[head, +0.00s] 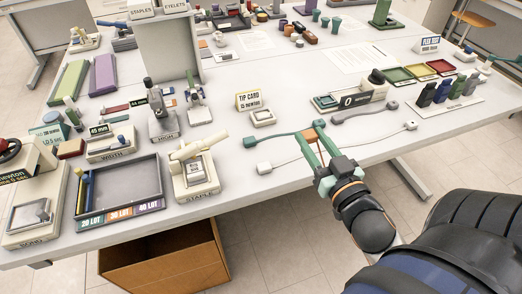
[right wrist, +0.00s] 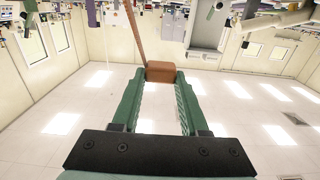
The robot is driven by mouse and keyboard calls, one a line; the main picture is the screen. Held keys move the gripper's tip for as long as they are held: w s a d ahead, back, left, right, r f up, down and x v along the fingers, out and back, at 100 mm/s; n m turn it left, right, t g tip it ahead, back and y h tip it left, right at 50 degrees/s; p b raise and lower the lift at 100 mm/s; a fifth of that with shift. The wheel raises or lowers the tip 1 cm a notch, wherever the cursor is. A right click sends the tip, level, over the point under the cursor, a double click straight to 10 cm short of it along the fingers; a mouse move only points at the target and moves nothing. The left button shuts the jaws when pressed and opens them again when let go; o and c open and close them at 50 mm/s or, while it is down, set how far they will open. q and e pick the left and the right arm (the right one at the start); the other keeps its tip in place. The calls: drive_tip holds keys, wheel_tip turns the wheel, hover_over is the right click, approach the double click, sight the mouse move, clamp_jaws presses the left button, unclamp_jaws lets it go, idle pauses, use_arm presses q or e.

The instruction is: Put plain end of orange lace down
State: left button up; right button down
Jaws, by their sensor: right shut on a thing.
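My right gripper (head: 309,133) has green fingers and is over the front part of the table. It is shut on an end block of the orange lace (head: 312,139), which shows as an orange-brown block (right wrist: 161,73) between the fingertips in the right wrist view. From the block a thin orange strand (right wrist: 134,35) runs toward the top of that view. In the head view the fingers hide most of the orange lace, so I cannot tell where its other end is. My left gripper is not in view.
A dark green lace (head: 270,137) lies beside the gripper, a white lace (head: 264,168) passes near it, and a grey lace (head: 365,111) lies to the right. A tip card station (head: 262,116) stands behind. The table's front edge is close.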

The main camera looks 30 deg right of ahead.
drive_tip(key=w+f+b, duration=0.2)
drive_tip(key=w+b, duration=0.2)
hover_over(263, 160)
wheel_tip(263, 160, down, 8)
drive_tip(key=shift+s+d+r+b, duration=0.15)
drive_tip(key=shift+r+b, duration=0.1)
drive_tip(key=shift+b, duration=0.2)
drive_tip(key=shift+w+f+b, duration=0.2)
drive_tip(key=shift+f+b, duration=0.25)
drive_tip(key=shift+f, duration=1.25)
drive_tip(key=shift+f+b, duration=0.65)
drive_tip(key=shift+c, duration=2.1)
unclamp_jaws()
